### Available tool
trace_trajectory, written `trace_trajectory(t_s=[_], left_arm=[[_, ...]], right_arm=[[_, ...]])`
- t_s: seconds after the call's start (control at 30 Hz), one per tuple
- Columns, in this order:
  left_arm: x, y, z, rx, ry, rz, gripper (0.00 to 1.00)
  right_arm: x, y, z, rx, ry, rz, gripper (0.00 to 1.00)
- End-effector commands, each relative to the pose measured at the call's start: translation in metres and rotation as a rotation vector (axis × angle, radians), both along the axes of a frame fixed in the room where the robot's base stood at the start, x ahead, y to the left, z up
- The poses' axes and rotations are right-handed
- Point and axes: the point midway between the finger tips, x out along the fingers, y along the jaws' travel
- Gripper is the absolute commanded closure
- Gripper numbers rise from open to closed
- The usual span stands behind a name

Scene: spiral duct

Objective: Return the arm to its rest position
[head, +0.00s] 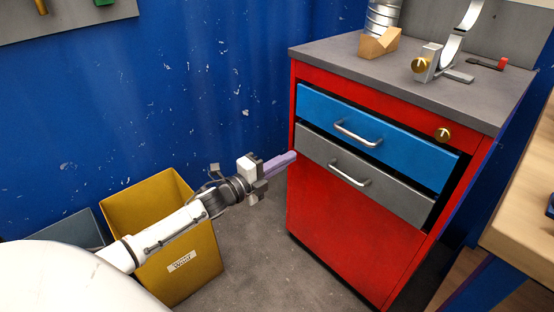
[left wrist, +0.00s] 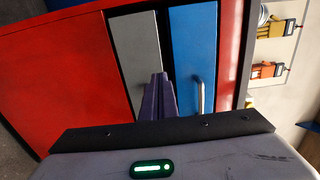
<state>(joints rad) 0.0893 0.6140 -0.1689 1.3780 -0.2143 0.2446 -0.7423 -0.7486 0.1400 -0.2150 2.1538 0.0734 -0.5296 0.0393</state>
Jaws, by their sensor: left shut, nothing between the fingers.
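My left arm comes in from the left in the head view, and its gripper (head: 281,160) points at the left front edge of the red cabinet (head: 335,220). The purple fingers are shut together with nothing between them. In the left wrist view the shut fingers (left wrist: 158,95) stand in front of the grey drawer (left wrist: 138,50) and the blue drawer (left wrist: 193,45). I cannot tell whether the fingertips touch the cabinet. My right gripper is in neither view.
A yellow bin (head: 190,270) stands under and behind my left forearm. The cabinet's grey top holds a spiral duct piece (head: 383,16), a wooden block (head: 378,44) and a metal clamp stand (head: 428,62). A wooden bench (head: 520,215) is at the right. Grey floor (head: 270,260) lies open between bin and cabinet.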

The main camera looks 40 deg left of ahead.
Motion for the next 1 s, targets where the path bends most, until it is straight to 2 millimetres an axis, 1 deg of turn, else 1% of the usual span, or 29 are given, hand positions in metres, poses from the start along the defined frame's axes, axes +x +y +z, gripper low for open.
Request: trace_trajectory(t_s=[0.03, 0.1, 0.2, 0.47, 0.57, 0.67, 0.77, 0.87, 0.9, 0.97, 1.0], left_arm=[[-0.008, 0.001, 0.001, 0.0, 0.002, -0.001, 1.0], [-0.015, 0.002, 0.0, 0.0, 0.001, -0.002, 1.0], [-0.022, 0.004, 0.0, 0.0, 0.0, -0.001, 1.0], [-0.026, 0.005, 0.0, -0.001, 0.0, -0.001, 1.0], [-0.028, -0.001, -0.006, -0.032, 0.026, 0.016, 1.0], [-0.038, -0.014, -0.022, -0.129, 0.107, 0.071, 1.0], [-0.059, -0.034, -0.045, -0.283, 0.241, 0.167, 1.0], [-0.093, -0.056, -0.07, -0.461, 0.402, 0.29, 1.0], [-0.109, -0.064, -0.079, -0.531, 0.469, 0.342, 1.0], [-0.135, -0.077, -0.09, -0.63, 0.566, 0.422, 1.0], [-0.154, -0.085, -0.096, -0.694, 0.631, 0.476, 1.0]], right_arm=[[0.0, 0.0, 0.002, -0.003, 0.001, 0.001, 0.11], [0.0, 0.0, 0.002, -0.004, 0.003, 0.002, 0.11], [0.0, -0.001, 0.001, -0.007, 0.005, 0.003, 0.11], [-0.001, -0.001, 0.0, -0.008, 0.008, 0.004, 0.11], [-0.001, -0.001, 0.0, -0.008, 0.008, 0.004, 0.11], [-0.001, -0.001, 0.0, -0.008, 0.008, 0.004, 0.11], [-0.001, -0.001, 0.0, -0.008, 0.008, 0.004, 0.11], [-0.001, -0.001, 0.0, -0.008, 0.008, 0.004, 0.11], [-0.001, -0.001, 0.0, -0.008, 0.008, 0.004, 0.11], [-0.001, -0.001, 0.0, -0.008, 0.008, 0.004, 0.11], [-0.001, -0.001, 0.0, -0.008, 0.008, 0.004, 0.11]])
